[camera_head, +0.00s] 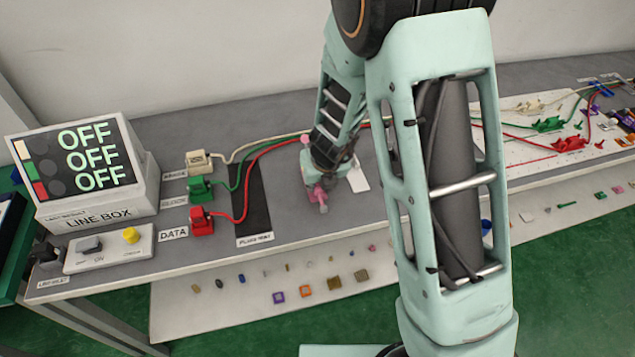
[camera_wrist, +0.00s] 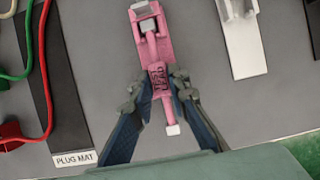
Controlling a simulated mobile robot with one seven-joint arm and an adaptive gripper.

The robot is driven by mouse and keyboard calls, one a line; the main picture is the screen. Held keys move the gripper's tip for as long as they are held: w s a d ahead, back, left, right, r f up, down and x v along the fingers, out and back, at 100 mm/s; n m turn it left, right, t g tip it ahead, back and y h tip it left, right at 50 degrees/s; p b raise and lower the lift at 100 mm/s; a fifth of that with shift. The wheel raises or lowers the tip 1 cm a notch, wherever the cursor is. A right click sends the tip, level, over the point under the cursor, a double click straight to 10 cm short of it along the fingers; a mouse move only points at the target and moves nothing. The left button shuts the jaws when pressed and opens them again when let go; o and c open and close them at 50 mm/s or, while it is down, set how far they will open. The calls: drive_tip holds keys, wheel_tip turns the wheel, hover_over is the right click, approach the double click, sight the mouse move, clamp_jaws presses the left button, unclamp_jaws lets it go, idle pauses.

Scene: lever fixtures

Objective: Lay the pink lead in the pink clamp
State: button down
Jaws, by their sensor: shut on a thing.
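In the wrist view, my gripper (camera_wrist: 161,84) is shut on the pink lead (camera_wrist: 158,74), gripping its block with dark lettering. A thin pink rod runs from the block toward the picture's bottom and ends in a pale tip. The pink clamp (camera_wrist: 166,46) is just beyond the fingertips at the top. The lead's far end reaches over or into the clamp, by a pale block there; I cannot tell whether it is seated. In the head view my gripper (camera_head: 318,188) is low over the bench, with pink parts around it; the arm hides part of this.
A white fixture (camera_wrist: 242,42) stands right of the clamp. The black plug mat (camera_head: 252,205) lies left, with green and red cables (camera_head: 240,190) crossing it. The line box (camera_head: 95,205) reads OFF three times. The bench's front edge is close to my gripper.

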drive_tip(key=shift+f, duration=0.3)
drive_tip(key=c, duration=1.8)
unclamp_jaws()
drive_tip(key=shift+o, duration=0.4)
drive_tip(key=o, duration=0.4)
drive_tip(key=shift+r, duration=0.15)
drive_tip(key=shift+r+p, duration=3.45)
drive_tip(key=shift+p, duration=0.1)
